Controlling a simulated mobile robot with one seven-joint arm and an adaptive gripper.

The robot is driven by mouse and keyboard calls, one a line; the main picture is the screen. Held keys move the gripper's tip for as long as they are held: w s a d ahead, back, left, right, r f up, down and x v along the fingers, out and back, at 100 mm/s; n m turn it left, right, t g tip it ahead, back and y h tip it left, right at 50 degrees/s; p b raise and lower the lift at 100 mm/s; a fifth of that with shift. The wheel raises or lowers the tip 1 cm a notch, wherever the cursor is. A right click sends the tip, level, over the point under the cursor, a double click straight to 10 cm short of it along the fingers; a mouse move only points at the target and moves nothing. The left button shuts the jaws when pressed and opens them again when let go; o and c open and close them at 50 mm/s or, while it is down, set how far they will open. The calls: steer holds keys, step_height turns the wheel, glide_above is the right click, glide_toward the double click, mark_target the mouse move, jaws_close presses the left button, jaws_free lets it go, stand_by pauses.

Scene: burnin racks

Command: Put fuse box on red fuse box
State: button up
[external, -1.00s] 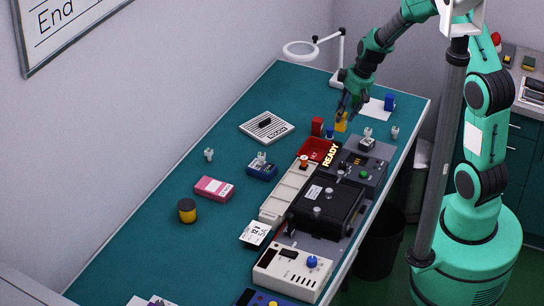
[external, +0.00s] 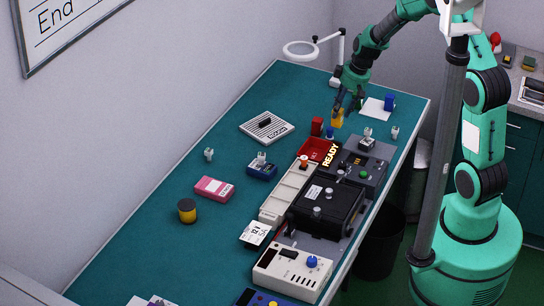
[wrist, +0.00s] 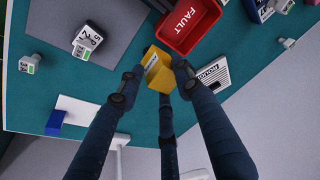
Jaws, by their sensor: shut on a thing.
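My gripper (external: 343,107) is shut on a yellow fuse box (external: 338,118) near the far end of the green table. In the wrist view the yellow box (wrist: 158,70) sits between the fingers (wrist: 157,78). It appears held above the table. The red fuse box (external: 317,126) stands upright just left of the held box in the external view, close but apart in the picture. I cannot make it out in the wrist view. A small blue piece (external: 330,132) shows just below the yellow box.
A white sheet with a blue box (external: 389,102) is to the right. A striped panel (external: 267,127) lies left. A lamp (external: 300,50) stands behind.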

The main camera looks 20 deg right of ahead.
steer(key=w+a+f, duration=0.1)
steer(key=w+a, duration=0.1)
steer(key=w, duration=0.9)
steer(key=shift+a, duration=0.15)
steer(key=shift+d+x, duration=0.15)
steer(key=shift+x, duration=0.75)
steer(key=shift+d+x, duration=0.15)
steer(key=shift+x, duration=0.75)
steer(key=shift+f, duration=0.3)
steer(key=o, duration=1.1)
steer(key=shift+o, duration=0.2)
steer(key=shift+r, duration=0.2)
